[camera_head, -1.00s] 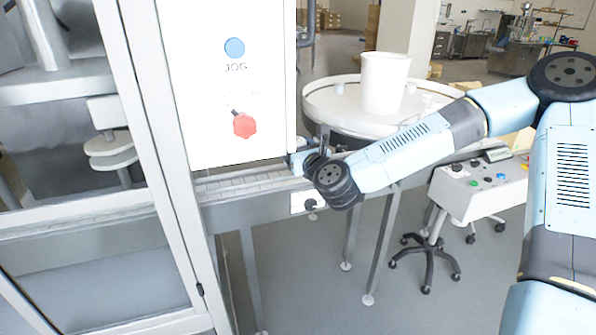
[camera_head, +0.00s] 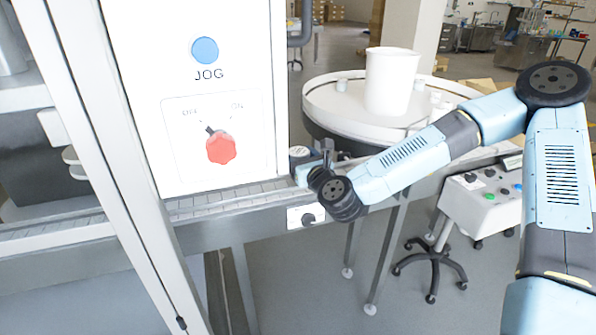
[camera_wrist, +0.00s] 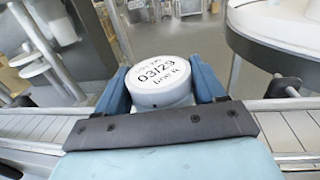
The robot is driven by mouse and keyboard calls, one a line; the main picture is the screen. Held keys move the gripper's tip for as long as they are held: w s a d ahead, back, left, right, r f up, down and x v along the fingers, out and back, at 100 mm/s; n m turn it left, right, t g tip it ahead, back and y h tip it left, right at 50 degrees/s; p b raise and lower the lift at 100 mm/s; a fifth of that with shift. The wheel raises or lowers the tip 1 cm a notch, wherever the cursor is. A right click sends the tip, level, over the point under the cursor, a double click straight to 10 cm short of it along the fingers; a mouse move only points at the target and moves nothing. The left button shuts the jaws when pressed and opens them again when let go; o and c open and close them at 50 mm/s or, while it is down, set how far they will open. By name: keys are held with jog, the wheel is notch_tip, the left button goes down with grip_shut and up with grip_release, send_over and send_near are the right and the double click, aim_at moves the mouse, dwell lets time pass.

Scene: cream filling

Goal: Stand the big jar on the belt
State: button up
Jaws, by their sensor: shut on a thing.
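A jar with a white round lid printed "03/29" (camera_wrist: 160,76) sits between the blue fingers of my gripper (camera_wrist: 161,92) in the wrist view. My gripper is shut on it. In the head view my gripper (camera_head: 312,165) is at the belt (camera_head: 225,197), just right of the white machine cabinet, and only a little of the jar's top (camera_head: 299,151) shows. The belt runs on both sides of the jar in the wrist view (camera_wrist: 45,127). The jar looks upright. My gripper hides its lower part, so I cannot tell whether its base touches the belt.
The cabinet with a blue JOG button (camera_head: 205,50) and red knob (camera_head: 221,148) stands close left of my gripper. A round table (camera_head: 330,112) bearing a white bucket (camera_head: 389,82) and small jars is behind. A control box (camera_head: 480,200) on a wheeled stand is at right.

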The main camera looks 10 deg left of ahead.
jog(key=shift+f, duration=2.2)
jog(key=o, duration=1.2)
jog(key=shift+c, duration=0.2)
jog(key=shift+s, duration=0.1)
